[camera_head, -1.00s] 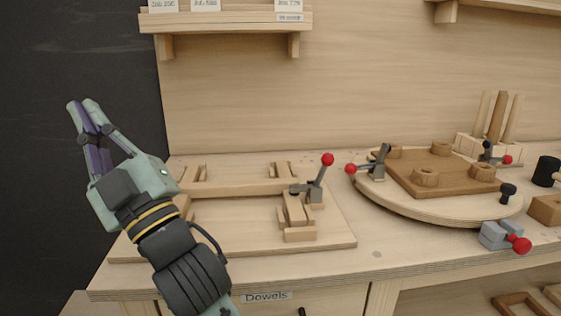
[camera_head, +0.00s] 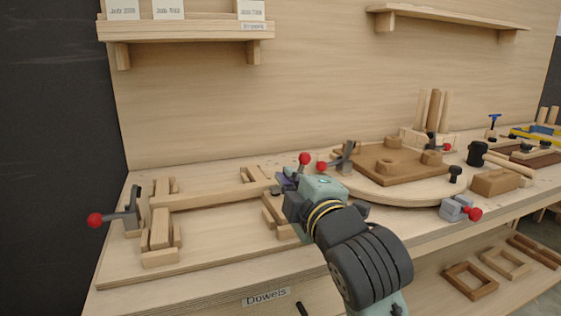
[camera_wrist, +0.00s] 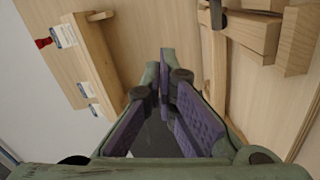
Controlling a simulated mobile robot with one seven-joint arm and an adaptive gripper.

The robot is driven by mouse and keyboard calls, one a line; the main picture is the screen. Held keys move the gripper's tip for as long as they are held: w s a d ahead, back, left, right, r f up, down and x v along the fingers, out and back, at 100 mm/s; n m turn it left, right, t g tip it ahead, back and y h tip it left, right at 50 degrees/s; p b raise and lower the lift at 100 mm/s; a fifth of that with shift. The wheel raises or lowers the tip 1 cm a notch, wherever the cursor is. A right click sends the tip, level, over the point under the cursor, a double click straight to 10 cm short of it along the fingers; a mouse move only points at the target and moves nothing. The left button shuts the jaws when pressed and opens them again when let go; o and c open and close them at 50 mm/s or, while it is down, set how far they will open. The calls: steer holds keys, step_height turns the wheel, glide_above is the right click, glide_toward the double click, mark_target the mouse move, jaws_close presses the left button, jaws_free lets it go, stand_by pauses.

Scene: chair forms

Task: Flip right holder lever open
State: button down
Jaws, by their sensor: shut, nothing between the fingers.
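The right holder's lever ends in a red ball (camera_head: 305,158) and stands up, in the head view. The right holder (camera_head: 272,212) is a wooden block on the jig board, partly hidden by my arm. My gripper (camera_head: 281,182) is shut and empty, with its fingertips just below and left of the red ball. I cannot tell whether they touch the lever. In the wrist view, the purple-padded fingers (camera_wrist: 166,62) meet at the tips. The left holder (camera_head: 160,235) has its lever (camera_head: 125,217) swung out to the left, its red ball low.
The jig board (camera_head: 215,240) lies on the bench's left part. A shelf (camera_head: 185,29) hangs above. The bench front is clear.

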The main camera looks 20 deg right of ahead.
steer(key=shift+s+d+f, duration=0.1)
steer(key=shift+d, duration=0.1)
steer(key=w+d+p, duration=0.3)
steer(key=w+d, duration=0.1)
steer(key=w, duration=0.7)
steer(key=shift+f, duration=0.45)
